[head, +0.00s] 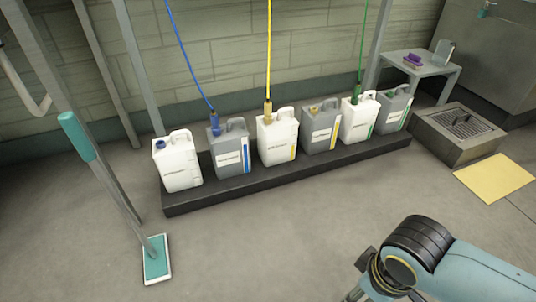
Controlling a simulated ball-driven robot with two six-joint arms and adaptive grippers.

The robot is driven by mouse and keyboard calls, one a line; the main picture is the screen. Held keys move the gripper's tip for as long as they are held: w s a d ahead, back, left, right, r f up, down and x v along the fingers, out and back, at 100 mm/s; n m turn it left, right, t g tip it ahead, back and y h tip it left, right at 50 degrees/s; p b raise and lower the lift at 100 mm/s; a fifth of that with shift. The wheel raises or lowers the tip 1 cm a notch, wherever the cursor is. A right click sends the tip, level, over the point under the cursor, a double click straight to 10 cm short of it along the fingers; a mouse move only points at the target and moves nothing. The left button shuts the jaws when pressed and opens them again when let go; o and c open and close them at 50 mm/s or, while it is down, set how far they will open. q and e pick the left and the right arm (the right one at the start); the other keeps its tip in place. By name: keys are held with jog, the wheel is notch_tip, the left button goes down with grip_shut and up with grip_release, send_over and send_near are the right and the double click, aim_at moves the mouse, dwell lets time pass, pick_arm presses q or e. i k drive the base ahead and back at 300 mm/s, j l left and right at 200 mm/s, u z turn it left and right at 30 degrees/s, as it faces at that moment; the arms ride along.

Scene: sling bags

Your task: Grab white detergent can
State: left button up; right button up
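Three white cans stand upright in a row on a low black plinth (300,178). The leftmost white can (178,168) has a blue cap and no hose. The middle white can (278,142) has a yellow hose going into its top and a yellow stripe. The right white can (357,122) has a green hose and a green stripe. Their label print is too small to read. A blue link of my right arm shows at the lower right, well apart from the cans.
Grey cans (231,158) alternate with the white ones. A teal-handled mop (157,258) leans at the left. A grated floor block (456,134), a yellow cloth (495,178) and a small table (430,67) are at the right. The floor before the plinth is clear.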

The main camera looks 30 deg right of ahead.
aim_at(175, 156)
jog(key=i+j+z, duration=0.35)
jog(key=i+j, duration=0.9)
jog(key=i, duration=0.05)
